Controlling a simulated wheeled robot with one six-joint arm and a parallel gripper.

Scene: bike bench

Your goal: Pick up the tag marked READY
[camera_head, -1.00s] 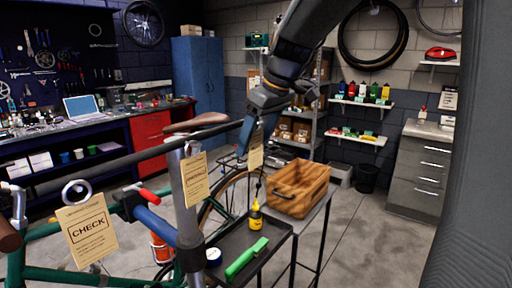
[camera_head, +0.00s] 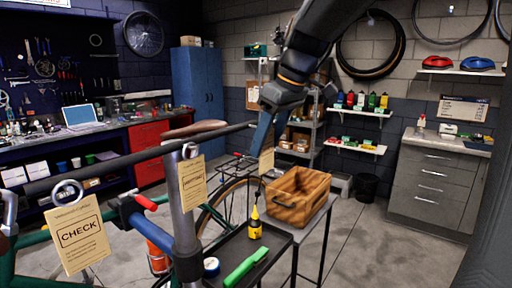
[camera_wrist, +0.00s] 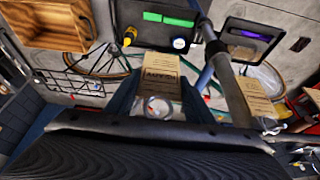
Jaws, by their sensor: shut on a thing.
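My gripper (camera_head: 264,140) is shut on a tan paper tag (camera_head: 267,160) and holds it in the air above the tray, near the wooden crate. In the wrist view this tag (camera_wrist: 160,68) sits between the fingertips, with a ring at its near end. Its heading is upside down and too blurred to read for certain. A tag marked CHECK (camera_head: 80,240) hangs at the front left by the grey bar. Another tan tag (camera_head: 192,183) hangs on the upright post; its heading is at too steep an angle to read.
A wooden crate (camera_head: 322,187) stands right of the black tray (camera_head: 229,250), which holds a yellow bottle (camera_head: 255,228), a green-handled tool (camera_head: 245,268) and a blue-white roll (camera_head: 211,267). The bike frame and horizontal bar (camera_head: 110,163) fill the left. Floor at right is clear.

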